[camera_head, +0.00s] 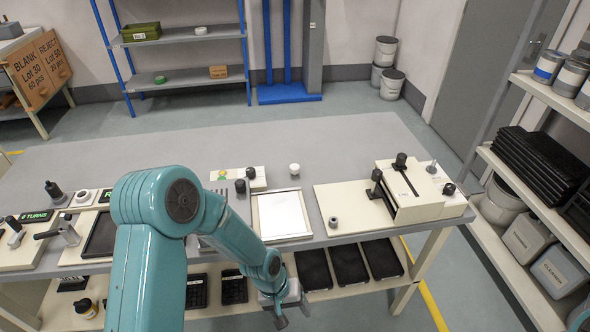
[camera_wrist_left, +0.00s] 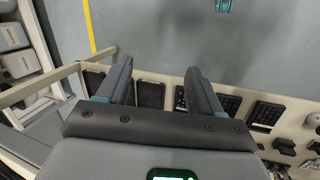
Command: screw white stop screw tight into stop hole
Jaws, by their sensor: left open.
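A small white-topped knob (camera_head: 294,169), which looks like the white stop screw, stands on the grey bench top behind the white sheet. A cream fixture (camera_head: 418,205) with black knobs and a lever stands on a cream board at the right of the bench. I cannot make out the stop hole. My left gripper (camera_head: 284,308) is low in front of the bench edge, well apart from the knob. Its two fingers are spread and empty in the left wrist view (camera_wrist_left: 158,64). My right gripper is not seen.
A framed white sheet (camera_head: 281,214) lies mid-bench. Black knobs (camera_head: 240,186) stand left of it. A small grey-topped piece (camera_head: 334,222) is on the cream board. Black trays (camera_head: 349,264) lie on the lower shelf. A loaded rack (camera_head: 520,90) stands at the right. The back of the bench is clear.

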